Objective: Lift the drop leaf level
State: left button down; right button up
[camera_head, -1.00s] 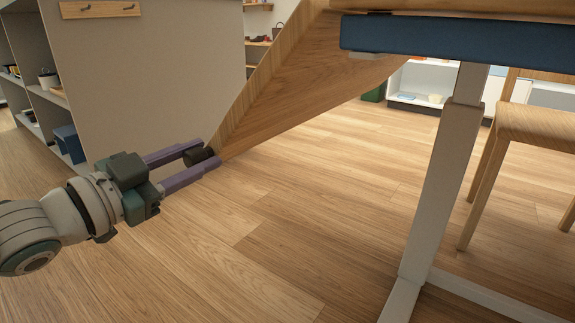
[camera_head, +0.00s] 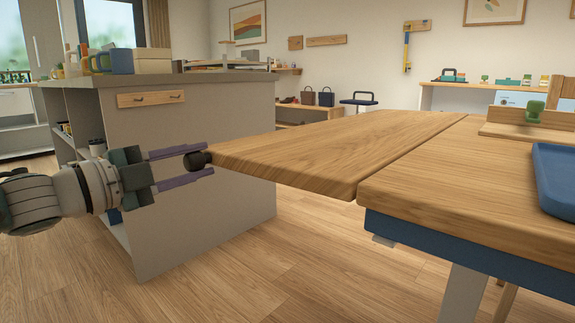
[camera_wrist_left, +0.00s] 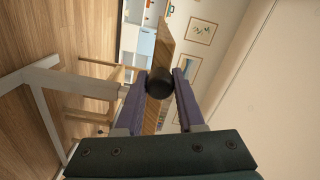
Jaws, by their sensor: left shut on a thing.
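The drop leaf (camera_head: 330,148) is a wooden panel on the left side of the wooden table (camera_head: 465,190). In the head view it looks about level with the tabletop, with a narrow gap between them. A dark round knob (camera_head: 196,160) sits at the leaf's outer left end. My left gripper (camera_head: 203,160) is shut on the knob, its purple fingers on either side. In the left wrist view the knob (camera_wrist_left: 159,84) is between the fingers, with the leaf (camera_wrist_left: 163,52) edge-on behind it. My right gripper is in neither view.
A grey cabinet (camera_head: 215,190) with a wooden rail stands behind my left gripper. A blue tray (camera_head: 556,175) and a wooden board with a green item (camera_head: 534,110) are on the tabletop. Open wooden floor (camera_head: 300,275) lies below the leaf.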

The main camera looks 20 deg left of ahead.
pick_arm(q)
jog(key=shift+r+m+p, duration=0.3)
jog(key=shift+r+p, duration=0.05)
jog(key=shift+r, duration=0.5)
jog(key=c, duration=0.5)
grip_release()
jog(key=shift+f, duration=0.15)
jog(key=shift+c, duration=0.2)
jog(key=shift+s+a+p, duration=0.15)
jog(key=shift+s+p, duration=0.15)
jog(key=shift+s, duration=0.25)
jog(key=p+v, duration=0.3)
jog(key=v, duration=0.5)
jog(key=shift+s, duration=0.4)
